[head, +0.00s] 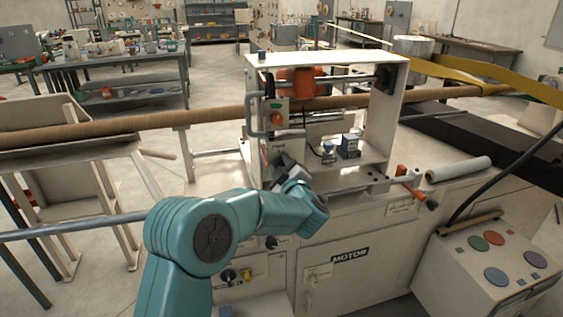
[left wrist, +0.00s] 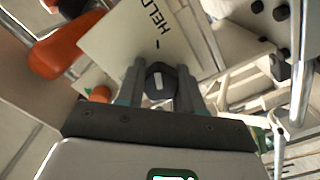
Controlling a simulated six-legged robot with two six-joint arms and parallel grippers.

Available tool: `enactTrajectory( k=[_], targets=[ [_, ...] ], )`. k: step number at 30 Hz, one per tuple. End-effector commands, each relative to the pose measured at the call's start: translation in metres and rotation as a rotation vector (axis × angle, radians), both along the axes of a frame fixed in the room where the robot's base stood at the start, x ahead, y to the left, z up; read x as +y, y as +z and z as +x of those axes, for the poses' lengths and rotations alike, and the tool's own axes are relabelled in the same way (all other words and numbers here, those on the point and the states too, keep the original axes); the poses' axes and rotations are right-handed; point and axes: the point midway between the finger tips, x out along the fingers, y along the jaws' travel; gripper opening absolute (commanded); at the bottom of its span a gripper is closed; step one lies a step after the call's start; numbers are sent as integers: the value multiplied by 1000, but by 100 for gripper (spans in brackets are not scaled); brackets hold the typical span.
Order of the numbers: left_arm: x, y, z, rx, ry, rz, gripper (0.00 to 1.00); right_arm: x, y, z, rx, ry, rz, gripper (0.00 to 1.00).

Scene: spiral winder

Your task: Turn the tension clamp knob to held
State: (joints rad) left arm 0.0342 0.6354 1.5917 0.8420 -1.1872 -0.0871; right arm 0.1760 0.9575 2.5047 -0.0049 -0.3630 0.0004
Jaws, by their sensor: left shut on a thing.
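The tension clamp knob (left wrist: 160,80) is dark with a pale pointer mark, in the middle of the left wrist view. It sits at a cream plate (left wrist: 130,40) lettered HELD, with a short tick mark near the knob. My left gripper (left wrist: 160,88) has its two grey fingers on either side of the knob and is shut on it. In the head view my left gripper (head: 288,168) reaches the front of the white machine frame (head: 253,110), and the knob is hidden there. Whether the pointer lines up with the HELD tick, I cannot tell. My right gripper is not in view.
A brown tube (head: 150,122) runs across through the frame. An orange part (left wrist: 55,55) lies close beside the plate. A grey handle (head: 252,115) stands out at the frame's left. A panel with coloured buttons (head: 495,275) is at the lower right.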

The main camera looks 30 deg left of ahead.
Motion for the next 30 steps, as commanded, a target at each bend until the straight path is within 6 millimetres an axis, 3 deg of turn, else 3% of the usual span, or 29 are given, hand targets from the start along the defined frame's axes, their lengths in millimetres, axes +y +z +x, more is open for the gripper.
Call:
enactTrajectory(
  k=[22,23,25,30],
  targets=[
    [0,-1,0,70,1,57,6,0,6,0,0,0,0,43],
    [0,-1,0,70,1,57,40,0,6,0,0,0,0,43],
    [0,-1,0,70,1,57,62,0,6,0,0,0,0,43],
    [0,-1,0,68,0,56,62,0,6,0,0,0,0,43]
  ],
)
